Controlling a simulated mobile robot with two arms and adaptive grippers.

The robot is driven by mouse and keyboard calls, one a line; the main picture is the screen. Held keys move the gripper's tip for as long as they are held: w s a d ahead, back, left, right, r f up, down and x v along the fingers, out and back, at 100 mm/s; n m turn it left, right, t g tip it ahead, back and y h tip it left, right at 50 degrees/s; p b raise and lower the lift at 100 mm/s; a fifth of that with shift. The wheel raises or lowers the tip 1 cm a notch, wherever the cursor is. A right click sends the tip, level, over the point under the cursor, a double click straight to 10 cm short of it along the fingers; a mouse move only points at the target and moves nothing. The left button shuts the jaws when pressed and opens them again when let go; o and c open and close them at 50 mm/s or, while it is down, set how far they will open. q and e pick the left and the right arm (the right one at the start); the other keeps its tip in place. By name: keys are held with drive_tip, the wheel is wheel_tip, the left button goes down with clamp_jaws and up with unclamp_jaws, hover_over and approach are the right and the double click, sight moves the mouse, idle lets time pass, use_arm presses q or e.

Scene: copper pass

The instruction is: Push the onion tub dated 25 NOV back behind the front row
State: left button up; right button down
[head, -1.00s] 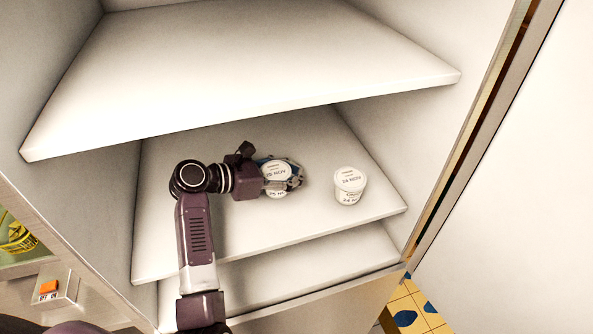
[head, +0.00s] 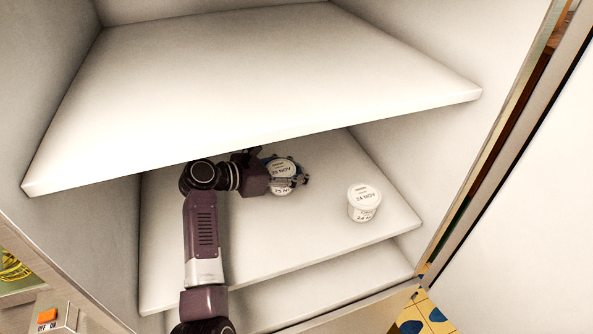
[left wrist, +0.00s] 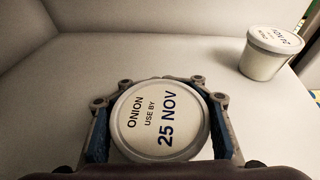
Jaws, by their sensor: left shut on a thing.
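The onion tub (left wrist: 160,122), a white round tub, has a lid reading ONION, USE BY 25 NOV in the left wrist view. It also shows in the head view (head: 282,170), on the middle shelf (head: 250,245). My left gripper (head: 289,180) is shut on it, with a blue-lined finger on either side. The tub looks upright; whether its base touches the shelf is hidden. A second white tub (head: 364,203) stands nearer the shelf's front edge, to the right and clear of the gripper. Its date seems to read 24 NOV. My right gripper is out of view.
An upper shelf (head: 250,80) hangs over the back of the middle shelf, close above my left arm, and hides the depth there. A side wall (head: 440,140) bounds the right. Bare shelf shows around the held tub. A lower shelf (head: 300,297) looks empty.

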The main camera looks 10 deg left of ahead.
sight(272, 172)
use_arm(q)
drive_tip(key=shift+r, duration=0.1)
drive_tip(key=shift+c, duration=0.3)
drive_tip(key=o, duration=1.8)
drive_tip(key=shift+s, duration=0.1)
drive_tip(key=v, duration=1.2)
